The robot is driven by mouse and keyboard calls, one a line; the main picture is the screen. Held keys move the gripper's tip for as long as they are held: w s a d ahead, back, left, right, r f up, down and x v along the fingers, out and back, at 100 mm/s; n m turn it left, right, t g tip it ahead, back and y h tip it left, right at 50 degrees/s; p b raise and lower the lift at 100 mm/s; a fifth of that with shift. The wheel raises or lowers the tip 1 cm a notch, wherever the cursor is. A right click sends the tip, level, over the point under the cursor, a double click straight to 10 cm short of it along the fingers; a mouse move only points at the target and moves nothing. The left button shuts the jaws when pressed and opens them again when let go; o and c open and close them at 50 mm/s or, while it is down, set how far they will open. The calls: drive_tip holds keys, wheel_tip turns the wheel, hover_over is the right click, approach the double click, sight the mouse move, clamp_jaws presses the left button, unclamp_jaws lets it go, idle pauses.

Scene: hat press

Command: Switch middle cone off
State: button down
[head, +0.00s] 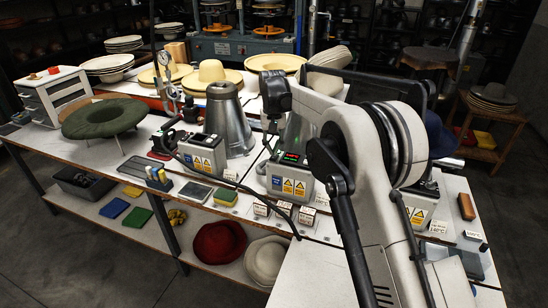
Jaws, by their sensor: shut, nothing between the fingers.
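The middle cone (297,132) is grey metal and mostly hidden behind my arm. Its control box (290,180) stands in front of it, with blue and yellow warning labels and a small green light on its dark top face. Its switch is too small to make out. My gripper (271,130) is dark and small in the head view, at the end of my arm, pointing down above and just left of the box top. It looks shut and empty. I cannot tell whether it touches the box.
The left cone (228,120) stands behind its own control box (203,153). The right control box (420,205) is partly covered by my arm. Small label blocks (262,208) line the table front. A green hat brim (104,118) sits on a stand at left.

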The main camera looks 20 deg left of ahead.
sight(273, 158)
drive_tip(key=shift+f+b, duration=0.7)
drive_tip(key=shift+f, duration=0.45)
idle(0.8)
drive_tip(key=shift+r, duration=0.1)
drive_tip(key=shift+r+p, duration=1.4)
drive_tip(key=shift+r, duration=2)
